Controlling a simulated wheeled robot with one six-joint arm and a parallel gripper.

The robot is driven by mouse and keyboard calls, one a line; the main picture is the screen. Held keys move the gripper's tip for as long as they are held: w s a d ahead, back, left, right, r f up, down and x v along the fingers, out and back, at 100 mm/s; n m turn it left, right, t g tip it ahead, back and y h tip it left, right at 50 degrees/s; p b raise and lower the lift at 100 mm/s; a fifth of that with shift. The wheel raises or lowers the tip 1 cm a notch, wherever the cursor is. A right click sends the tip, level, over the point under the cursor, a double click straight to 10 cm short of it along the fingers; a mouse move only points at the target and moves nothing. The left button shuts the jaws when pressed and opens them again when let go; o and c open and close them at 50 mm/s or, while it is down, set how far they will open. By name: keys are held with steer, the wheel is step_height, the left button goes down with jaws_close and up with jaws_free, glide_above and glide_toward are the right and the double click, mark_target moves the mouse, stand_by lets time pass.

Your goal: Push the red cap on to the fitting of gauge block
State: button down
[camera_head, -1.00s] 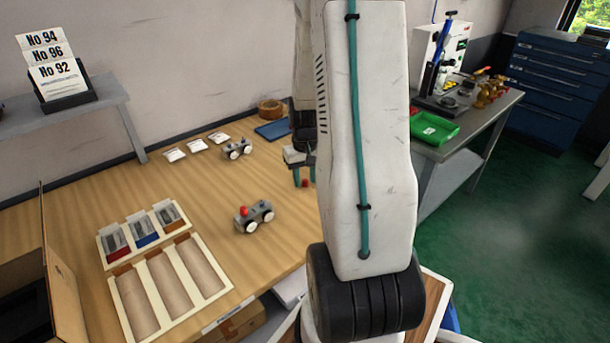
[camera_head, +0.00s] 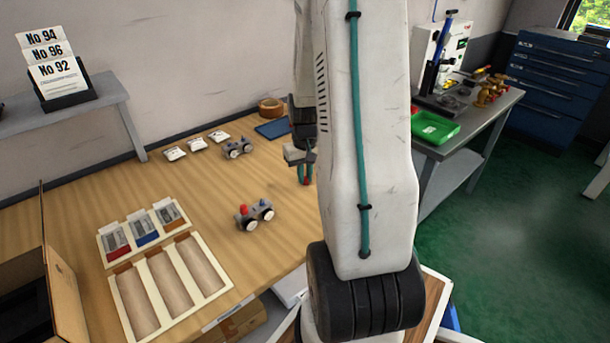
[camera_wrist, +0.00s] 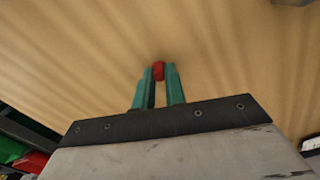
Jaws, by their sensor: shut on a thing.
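My gripper (camera_wrist: 159,84) is shut on a small red cap (camera_wrist: 158,70), held between the tips of its teal fingers in the wrist view. A second grey gauge block (camera_head: 237,149) stands farther back.
Several white packets (camera_head: 197,144) lie near the wall beside a blue tray (camera_head: 274,128) and a tape roll (camera_head: 270,107). Bench around the near block is clear.

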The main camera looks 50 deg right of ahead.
steer(key=shift+r, duration=0.85)
stand_by(0.6)
steer(key=shift+r, duration=1.95)
